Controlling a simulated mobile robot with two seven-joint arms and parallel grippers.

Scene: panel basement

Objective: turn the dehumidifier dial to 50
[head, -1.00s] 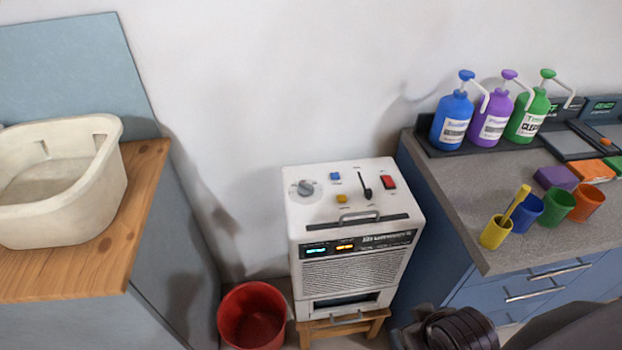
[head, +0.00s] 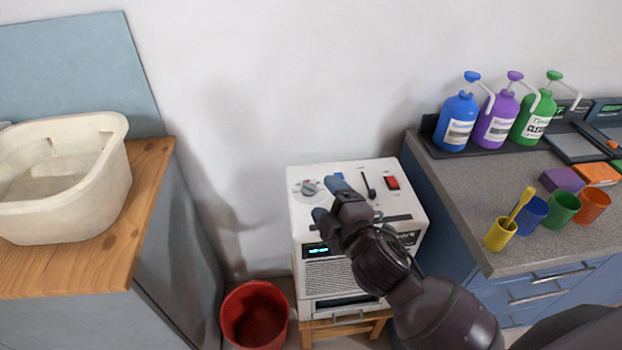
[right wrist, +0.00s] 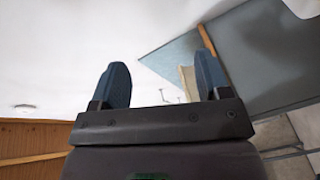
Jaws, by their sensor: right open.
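The white dehumidifier (head: 345,279) stands on a small wooden stool, with its controls on the top face. Its grey dial (head: 309,187) is at the top left of that face; its setting is too small to read. My right gripper (head: 328,197) is open and empty over the front part of the dehumidifier, just right of and nearer than the dial, apart from it as far as I can tell. The arm hides the yellow button and part of the front display. In the right wrist view, the two fingers (right wrist: 163,85) are spread with nothing between them. My left gripper is not in view.
A black lever (head: 368,187) and a red switch (head: 392,183) sit right of the dial. A red bucket (head: 228,312) stands left on the floor. A grey counter (head: 450,190) with bottles and cups is at right; a wooden-topped cabinet (head: 148,215) with a basin is at left.

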